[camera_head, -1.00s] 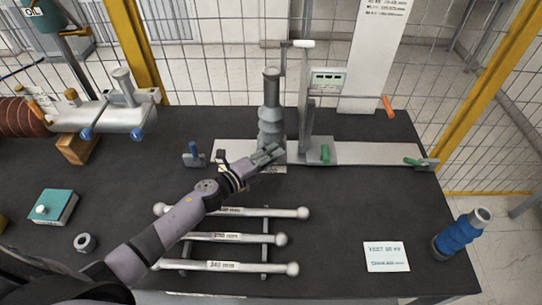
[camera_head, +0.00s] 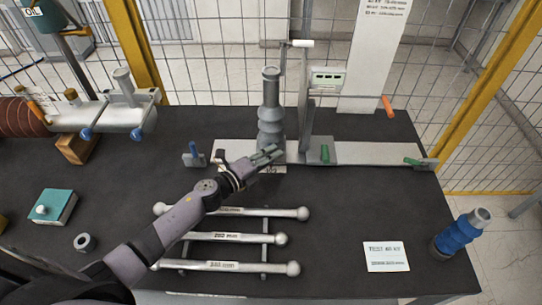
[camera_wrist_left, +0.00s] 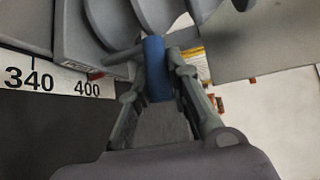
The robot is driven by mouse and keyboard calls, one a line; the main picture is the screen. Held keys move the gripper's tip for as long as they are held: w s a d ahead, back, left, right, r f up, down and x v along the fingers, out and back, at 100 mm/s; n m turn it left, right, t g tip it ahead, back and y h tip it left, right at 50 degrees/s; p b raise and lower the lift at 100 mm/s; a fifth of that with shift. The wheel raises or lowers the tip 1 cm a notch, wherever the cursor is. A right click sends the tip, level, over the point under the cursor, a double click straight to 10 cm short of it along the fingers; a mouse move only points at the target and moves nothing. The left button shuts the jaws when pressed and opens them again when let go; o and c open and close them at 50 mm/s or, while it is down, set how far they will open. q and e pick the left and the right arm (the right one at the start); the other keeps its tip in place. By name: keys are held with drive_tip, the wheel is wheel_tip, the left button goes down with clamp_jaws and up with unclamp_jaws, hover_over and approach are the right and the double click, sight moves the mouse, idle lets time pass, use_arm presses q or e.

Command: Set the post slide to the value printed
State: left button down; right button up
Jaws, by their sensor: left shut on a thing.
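A pale rail (camera_head: 375,153) runs along the back of the dark bench. A grey ribbed bushing (camera_head: 270,112) stands upright on it. Just to its right is a thin upright post (camera_head: 307,105) with a small display (camera_head: 327,80) and a green knob (camera_head: 325,153) at its foot. My left gripper (camera_head: 272,155) is at the bushing's foot. In the left wrist view my left gripper (camera_wrist_left: 158,75) is shut on a blue handle (camera_wrist_left: 155,68). A scale (camera_wrist_left: 55,80) there shows 340 and 400, with a red mark near 400. My right gripper is out of view.
A printed card (camera_head: 386,257) reads TEST with a kV value; its second line is too small to read. Several labelled rods (camera_head: 232,238) lie in front. Wire fencing (camera_head: 230,70) closes the back.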

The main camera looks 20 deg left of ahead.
use_arm(q)
drive_tip(key=a, duration=0.2)
drive_tip(key=s+a+b, duration=0.1)
drive_tip(key=a, duration=0.3)
drive_tip(key=shift+s+f, duration=0.1)
drive_tip(key=shift+s, duration=0.3)
drive_tip(key=shift+d, duration=0.1)
drive_tip(key=c, duration=1.5)
unclamp_jaws()
drive_tip(key=shift+s, duration=0.1)
drive_tip(key=v, duration=1.1)
drive_tip(key=shift+s+a, duration=0.25)
drive_tip(key=shift+s, duration=0.05)
